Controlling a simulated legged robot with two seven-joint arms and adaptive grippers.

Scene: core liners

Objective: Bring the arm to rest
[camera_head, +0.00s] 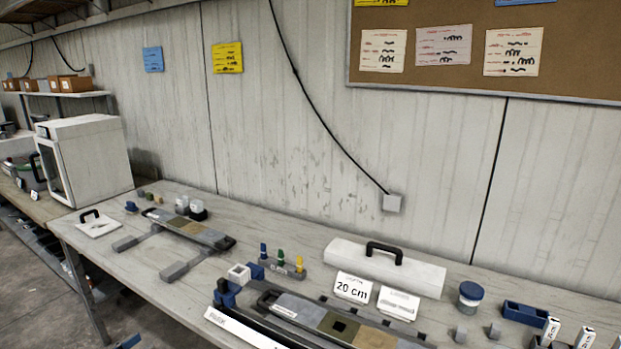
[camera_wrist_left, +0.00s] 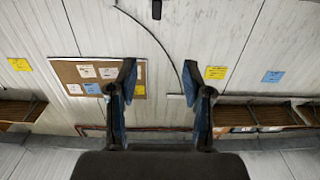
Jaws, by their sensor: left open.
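My left gripper (camera_wrist_left: 158,85) shows in the left wrist view, with its two dark, blue-padded fingers spread wide apart. It is open and nothing is between the fingers. It faces the wall, with the cork board (camera_wrist_left: 97,78) and paper notes beyond it. In the head view I cannot make out the left gripper for certain; a small blue piece shows at the bottom left edge. My right gripper is in neither view.
A white cabinet (camera_head: 90,160) stands at left. The bench's back middle is clear.

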